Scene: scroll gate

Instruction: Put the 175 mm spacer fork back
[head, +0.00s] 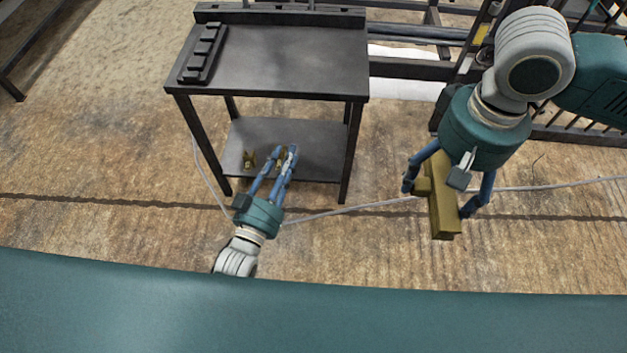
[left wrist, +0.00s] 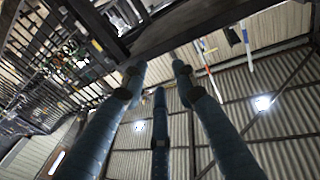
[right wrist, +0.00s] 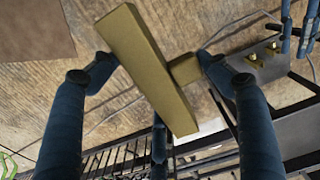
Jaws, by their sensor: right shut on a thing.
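The spacer fork (head: 441,205), a long olive-yellow bar with a short block on its side, is held in my right gripper (head: 437,195). In the right wrist view the bar (right wrist: 150,70) lies tilted between the fingers, and one finger meets the side block (right wrist: 185,68). No size marking is readable. The fork hangs in the air to the right of the dark table. My left gripper (head: 280,158) is low, by the table's lower shelf (head: 315,165). In the left wrist view its fingers (left wrist: 157,80) are apart with nothing between them.
The dark table (head: 290,60) has a black notched rack (head: 204,52) at its left and a clear top otherwise. Small yellow V-shaped pieces (head: 249,159) are on the lower shelf and show in the right wrist view (right wrist: 252,62). A cable (head: 345,209) crosses the floor.

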